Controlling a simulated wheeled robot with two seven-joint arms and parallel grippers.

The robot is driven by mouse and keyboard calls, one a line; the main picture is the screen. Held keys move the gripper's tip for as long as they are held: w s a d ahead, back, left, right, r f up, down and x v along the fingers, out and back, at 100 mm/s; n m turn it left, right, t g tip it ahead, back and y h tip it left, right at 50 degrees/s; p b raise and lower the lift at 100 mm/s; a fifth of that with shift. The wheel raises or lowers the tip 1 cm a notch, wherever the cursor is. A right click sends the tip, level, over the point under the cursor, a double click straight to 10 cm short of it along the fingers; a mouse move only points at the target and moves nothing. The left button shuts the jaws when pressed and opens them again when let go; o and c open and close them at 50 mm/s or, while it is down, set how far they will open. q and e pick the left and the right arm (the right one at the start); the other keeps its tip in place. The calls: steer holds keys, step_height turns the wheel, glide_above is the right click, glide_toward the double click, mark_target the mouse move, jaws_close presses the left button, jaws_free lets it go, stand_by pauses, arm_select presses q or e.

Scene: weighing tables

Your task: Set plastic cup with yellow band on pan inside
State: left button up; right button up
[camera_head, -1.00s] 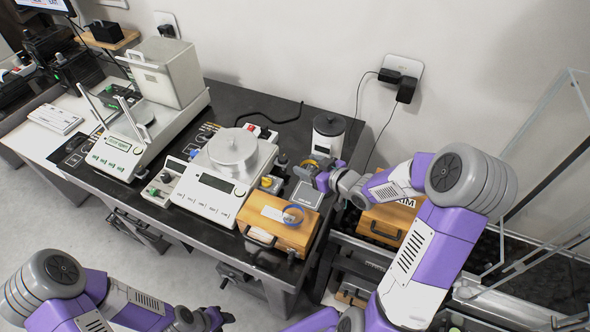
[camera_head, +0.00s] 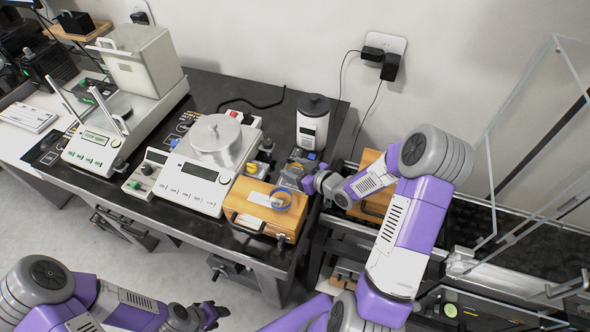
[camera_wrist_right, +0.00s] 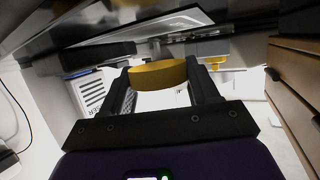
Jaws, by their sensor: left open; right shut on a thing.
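My right gripper (camera_wrist_right: 162,88) is shut on the plastic cup with the yellow band (camera_wrist_right: 158,74); the wrist view shows the band between the two fingers, and the cup's clear body is hard to make out. In the head view this gripper (camera_head: 303,178) is over the table's right end, beside the white canister, and the cup is not clear there. The left balance (camera_head: 95,145) has a round pan (camera_head: 118,104) between upright rods, with a metal box behind it. My left gripper (camera_head: 212,314) is open and empty at the bottom, off the table.
The middle balance (camera_head: 195,185) carries a lidded metal dish (camera_head: 215,135). A blue-banded ring or cup (camera_head: 281,199) sits on a wooden case (camera_head: 245,212). A white canister with a dark lid (camera_head: 312,128) stands behind. Glass panels (camera_head: 520,150) rise at right.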

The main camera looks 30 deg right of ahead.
steer(key=shift+f, duration=0.1)
steer(key=o, duration=1.1)
